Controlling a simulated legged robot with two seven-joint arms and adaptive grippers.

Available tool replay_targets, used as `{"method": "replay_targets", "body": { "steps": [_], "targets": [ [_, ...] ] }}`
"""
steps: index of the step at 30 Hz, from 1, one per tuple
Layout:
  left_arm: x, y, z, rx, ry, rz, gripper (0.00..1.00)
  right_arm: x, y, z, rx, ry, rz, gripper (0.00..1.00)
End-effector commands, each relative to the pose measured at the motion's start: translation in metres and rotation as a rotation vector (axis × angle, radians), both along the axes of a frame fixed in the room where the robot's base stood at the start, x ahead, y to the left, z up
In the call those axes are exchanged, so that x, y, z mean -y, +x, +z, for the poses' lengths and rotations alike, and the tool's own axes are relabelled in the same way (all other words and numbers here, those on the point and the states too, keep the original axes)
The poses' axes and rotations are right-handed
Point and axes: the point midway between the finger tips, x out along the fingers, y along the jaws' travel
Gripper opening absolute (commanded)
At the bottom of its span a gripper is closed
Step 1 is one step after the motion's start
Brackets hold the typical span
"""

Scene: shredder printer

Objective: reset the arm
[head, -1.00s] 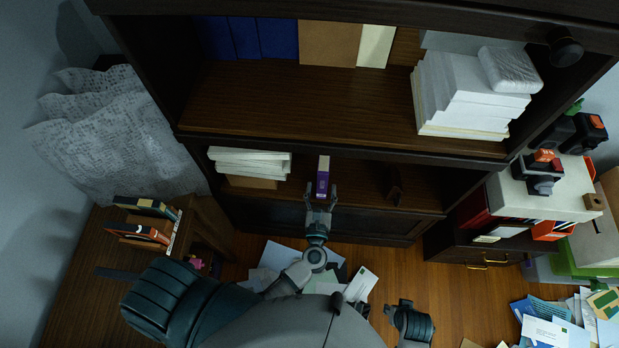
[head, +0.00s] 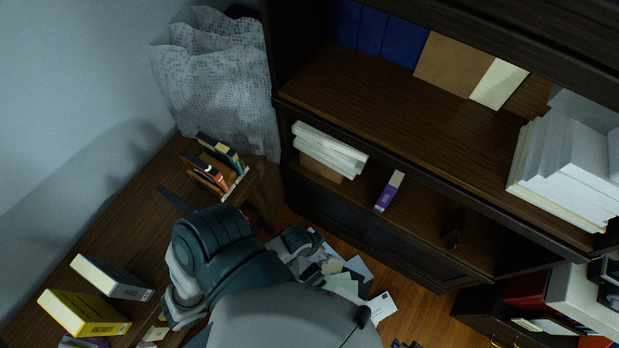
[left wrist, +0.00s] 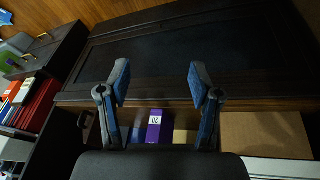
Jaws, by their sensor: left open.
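My left gripper (left wrist: 159,84) is open and empty in the left wrist view, its two fingers spread apart before the lower cabinet front. In the head view my left arm reaches in from the lower left, and its fingers are hidden behind my own arm links. A purple book (head: 389,191) stands apart on the lower shelf of the dark bookcase. It also shows in the left wrist view (left wrist: 154,127), beyond and between the fingers, not held. Of my right arm only a dark sliver shows at the head view's bottom edge.
The dark bookcase (head: 400,150) fills the right side. White papers (head: 330,150) lie on its lower shelf. A wooden desk (head: 125,215) at left bears a small book rack (head: 215,165), a yellow box (head: 85,313) and a white box (head: 112,277). Papers (head: 350,280) lie on the floor.

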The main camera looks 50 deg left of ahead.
Motion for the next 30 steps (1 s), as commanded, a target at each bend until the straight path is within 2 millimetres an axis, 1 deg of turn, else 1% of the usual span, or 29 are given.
{"method": "replay_targets", "body": {
  "steps": [1,3,6,21,23,24,26,29,30],
  "targets": [
    [-0.014,-0.011,-0.001,-0.040,0.064,-0.034,0.64,0.000,0.000,0.000,0.000,0.000,0.000,0.45],
    [-0.028,-0.022,-0.002,-0.084,0.128,-0.069,0.64,0.000,0.000,0.000,0.000,0.000,0.000,0.45],
    [-0.035,-0.029,-0.002,-0.109,0.163,-0.088,0.64,0.000,0.000,0.000,0.000,0.000,0.000,0.45],
    [-0.035,-0.028,-0.003,-0.110,0.160,-0.087,0.64,0.000,0.000,0.000,-0.001,0.000,0.000,0.45],
    [-0.034,-0.028,-0.003,-0.108,0.160,-0.086,0.64,0.000,0.001,0.002,0.003,0.001,0.000,0.45],
    [-0.034,-0.027,-0.008,-0.109,0.159,-0.088,0.64,0.000,0.003,0.000,0.007,0.000,0.003,0.45],
    [-0.033,-0.026,-0.021,-0.117,0.160,-0.089,0.64,0.000,0.003,-0.017,-0.006,-0.002,0.005,0.45],
    [-0.033,-0.026,-0.053,-0.127,0.161,-0.093,0.64,-0.001,0.003,-0.049,-0.017,-0.003,0.007,0.45],
    [-0.033,-0.028,-0.068,-0.132,0.161,-0.095,0.64,-0.001,0.001,-0.064,-0.021,-0.003,0.009,0.45]
  ]
}}
